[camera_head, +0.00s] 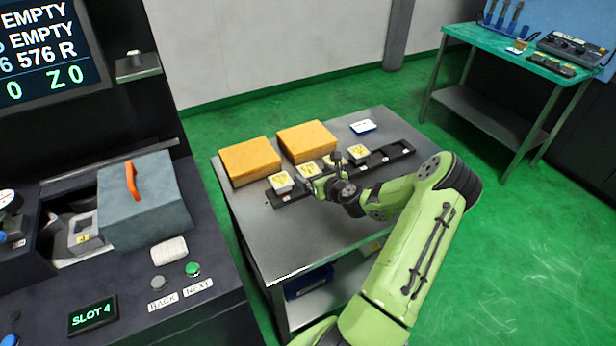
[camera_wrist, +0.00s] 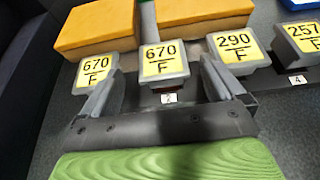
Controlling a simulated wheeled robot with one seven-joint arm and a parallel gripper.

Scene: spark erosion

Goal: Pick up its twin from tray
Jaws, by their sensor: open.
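The black tray (camera_head: 398,152) lies on the metal table, with yellow-labelled grey blocks in its left part and empty places at its right. In the wrist view a block marked 670 F (camera_wrist: 97,70) sits at the left, and a second 670 F block (camera_wrist: 164,64) sits beside it above the tag 2. To the right are blocks marked 290 F (camera_wrist: 238,50) and 257 (camera_wrist: 302,40). My gripper (camera_wrist: 160,72) is open and empty, its fingers on either side of the second 670 F block. Contact with the block cannot be told. In the head view my gripper (camera_head: 318,182) hides part of the tray.
Two orange boxes (camera_head: 250,161) (camera_head: 306,141) stand behind the tray. A blue-white item (camera_head: 363,126) lies at the table's back. The machine at left has a grey block (camera_head: 84,234) in it, a SLOT 4 display (camera_head: 93,316) and buttons. A green workbench (camera_head: 500,45) stands far right.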

